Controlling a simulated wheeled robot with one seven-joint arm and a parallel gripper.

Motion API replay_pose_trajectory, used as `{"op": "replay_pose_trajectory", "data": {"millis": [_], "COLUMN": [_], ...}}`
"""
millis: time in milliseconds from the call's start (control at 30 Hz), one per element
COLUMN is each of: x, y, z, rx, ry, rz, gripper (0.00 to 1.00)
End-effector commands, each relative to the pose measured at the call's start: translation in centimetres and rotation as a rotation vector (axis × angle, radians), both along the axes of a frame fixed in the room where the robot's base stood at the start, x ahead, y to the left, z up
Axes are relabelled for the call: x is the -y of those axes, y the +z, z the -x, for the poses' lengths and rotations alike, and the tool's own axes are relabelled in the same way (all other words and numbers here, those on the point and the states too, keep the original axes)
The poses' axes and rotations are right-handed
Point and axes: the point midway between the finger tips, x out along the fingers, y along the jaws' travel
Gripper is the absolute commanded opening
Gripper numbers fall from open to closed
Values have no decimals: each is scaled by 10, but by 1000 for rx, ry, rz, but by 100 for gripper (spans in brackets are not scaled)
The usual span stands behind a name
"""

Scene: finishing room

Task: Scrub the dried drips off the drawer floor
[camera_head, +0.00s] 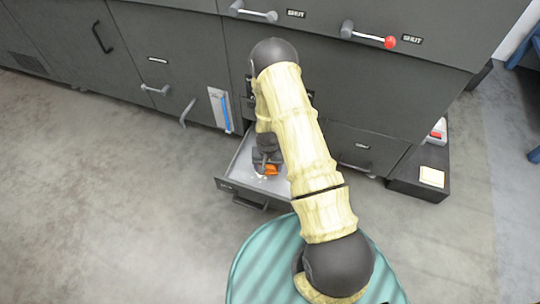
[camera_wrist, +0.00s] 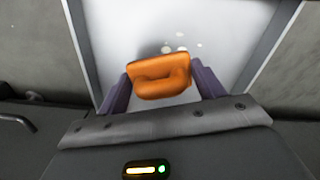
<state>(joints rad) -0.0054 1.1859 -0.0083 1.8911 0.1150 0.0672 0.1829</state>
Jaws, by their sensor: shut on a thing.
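My gripper (camera_wrist: 161,88) is shut on an orange scrubber (camera_wrist: 160,75), with one finger on each side of it. The orange scrubber also shows in the head view (camera_head: 270,170), low inside the open drawer (camera_head: 228,184). In the wrist view the pale drawer floor (camera_wrist: 228,38) lies below it. Several whitish drips (camera_wrist: 167,49) dot the floor just beyond the scrubber. I cannot tell whether the scrubber touches the floor. My arm hides the right part of the drawer in the head view.
Dark cabinets with handles (camera_head: 155,90) stand behind the drawer. A second low drawer (camera_head: 419,187) stands out at the right, with a yellowish pad (camera_head: 431,177) on it. A blue-and-white strip (camera_head: 221,110) hangs on the cabinet front. The grey floor at left is clear.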

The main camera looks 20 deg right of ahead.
Motion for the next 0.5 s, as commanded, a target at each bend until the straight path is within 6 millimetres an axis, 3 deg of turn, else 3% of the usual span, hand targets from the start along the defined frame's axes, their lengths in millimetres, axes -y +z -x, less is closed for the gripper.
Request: {"op": "replay_pose_trajectory", "data": {"millis": [200, 500], "x": [-1, 4], "y": [25, 35], "z": [0, 0], "rx": [0, 0], "ry": [2, -8], "rz": [0, 0], "gripper": [43, 43]}}
